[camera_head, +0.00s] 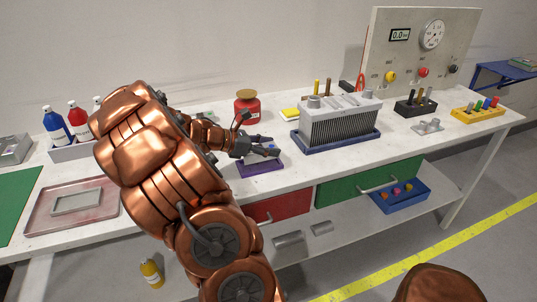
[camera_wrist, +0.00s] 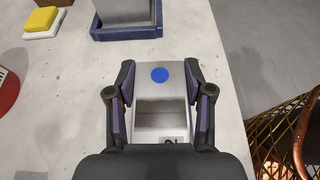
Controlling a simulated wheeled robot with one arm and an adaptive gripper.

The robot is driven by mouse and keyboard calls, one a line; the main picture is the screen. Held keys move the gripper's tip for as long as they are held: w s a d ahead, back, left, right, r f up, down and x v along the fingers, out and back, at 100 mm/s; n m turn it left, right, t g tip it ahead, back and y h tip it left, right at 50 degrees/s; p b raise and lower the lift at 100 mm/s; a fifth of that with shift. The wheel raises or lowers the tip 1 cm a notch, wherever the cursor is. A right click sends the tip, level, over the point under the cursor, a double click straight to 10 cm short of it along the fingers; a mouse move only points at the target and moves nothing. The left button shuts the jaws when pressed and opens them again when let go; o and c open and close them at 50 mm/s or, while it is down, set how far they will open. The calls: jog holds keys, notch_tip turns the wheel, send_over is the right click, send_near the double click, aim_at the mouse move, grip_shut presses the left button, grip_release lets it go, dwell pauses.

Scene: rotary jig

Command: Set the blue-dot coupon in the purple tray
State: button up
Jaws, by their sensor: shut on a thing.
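My gripper (camera_wrist: 160,100) is shut on the blue-dot coupon (camera_wrist: 178,76), a silver-grey plate with a round blue dot near its far end. One finger is on each side of it. In the head view my gripper (camera_head: 264,147) is just above the purple tray (camera_head: 262,170), near the front of the bench. The coupon's underside is hidden, and I cannot tell whether it touches the tray. The tray does not show clearly in the wrist view.
A grey finned block in a blue base (camera_head: 340,142) stands right of my gripper. A red jar (camera_head: 246,108) and a yellow pad (camera_head: 290,113) are behind it. A pink tray (camera_head: 36,222) lies at the left. Drawers (camera_head: 345,188) are below the bench top.

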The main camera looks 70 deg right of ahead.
aim_at(269, 163)
jog(key=shift+f, duration=1.6)
jog(key=shift+f, duration=0.1)
jog(key=o, duration=1.3)
jog(key=shift+c, duration=0.2)
jog(key=v, duration=1.2)
jog(key=shift+r+b, duration=0.25)
jog(key=shift+b, duration=0.1)
jog(key=s+a+f+m+t+y, duration=0.1)
jog(key=s+a+m+t+y, duration=0.1)
jog(key=a, duration=1.2)
jog(key=s+a+m+t+y, duration=0.3)
jog(key=s+a+y, duration=0.1)
jog(key=a, duration=0.9)
jog(key=s+a+f+m+t+y, duration=0.1)
jog(key=s+a+m+t+y, duration=0.2)
jog(key=a, duration=1.1)
jog(key=shift+s+a+f, duration=0.3)
jog(key=shift+s+a, duration=0.05)
jog(key=shift+s, duration=0.75)
